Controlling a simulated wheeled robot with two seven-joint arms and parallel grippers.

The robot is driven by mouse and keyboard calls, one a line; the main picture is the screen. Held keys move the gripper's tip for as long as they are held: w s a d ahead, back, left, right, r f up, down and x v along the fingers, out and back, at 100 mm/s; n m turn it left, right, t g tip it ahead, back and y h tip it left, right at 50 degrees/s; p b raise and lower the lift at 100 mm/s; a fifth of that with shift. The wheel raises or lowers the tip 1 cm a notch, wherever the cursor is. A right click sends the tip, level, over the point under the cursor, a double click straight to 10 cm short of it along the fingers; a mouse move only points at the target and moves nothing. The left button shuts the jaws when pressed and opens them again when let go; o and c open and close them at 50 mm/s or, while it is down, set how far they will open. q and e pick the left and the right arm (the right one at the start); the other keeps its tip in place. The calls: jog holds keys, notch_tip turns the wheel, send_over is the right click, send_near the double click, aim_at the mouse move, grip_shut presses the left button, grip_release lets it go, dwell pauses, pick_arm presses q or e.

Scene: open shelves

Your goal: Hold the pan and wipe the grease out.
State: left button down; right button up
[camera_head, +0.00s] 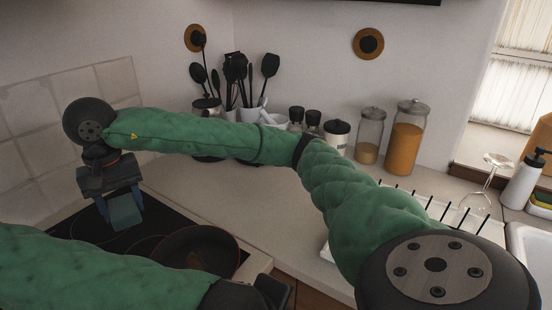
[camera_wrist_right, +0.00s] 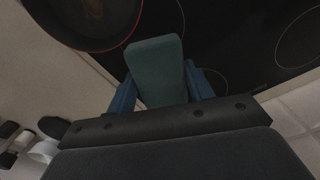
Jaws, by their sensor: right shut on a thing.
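The dark pan (camera_head: 197,246) with a reddish rim sits on the black cooktop near its right edge. The right wrist view shows part of the pan (camera_wrist_right: 75,25) at the upper left, with a brown grease patch (camera_wrist_right: 92,8) inside. My right gripper (camera_head: 112,192) is shut on a teal sponge (camera_head: 126,212), to the left of the pan and above the cooktop. The sponge (camera_wrist_right: 158,70) sits between its blue fingers and is apart from the pan. My left gripper (camera_head: 262,293) shows only as a dark part at the bottom edge; its fingers and the pan's handle are hidden.
My right arm crosses the picture above the pan. Utensil holders (camera_head: 238,108) and glass jars (camera_head: 405,140) stand along the back wall. A white dish rack (camera_head: 430,205) with a wine glass (camera_head: 482,180) is at the right. The counter (camera_head: 265,215) right of the cooktop is clear.

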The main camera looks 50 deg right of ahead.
jog(key=shift+r, duration=4)
jog(key=shift+f, duration=0.1)
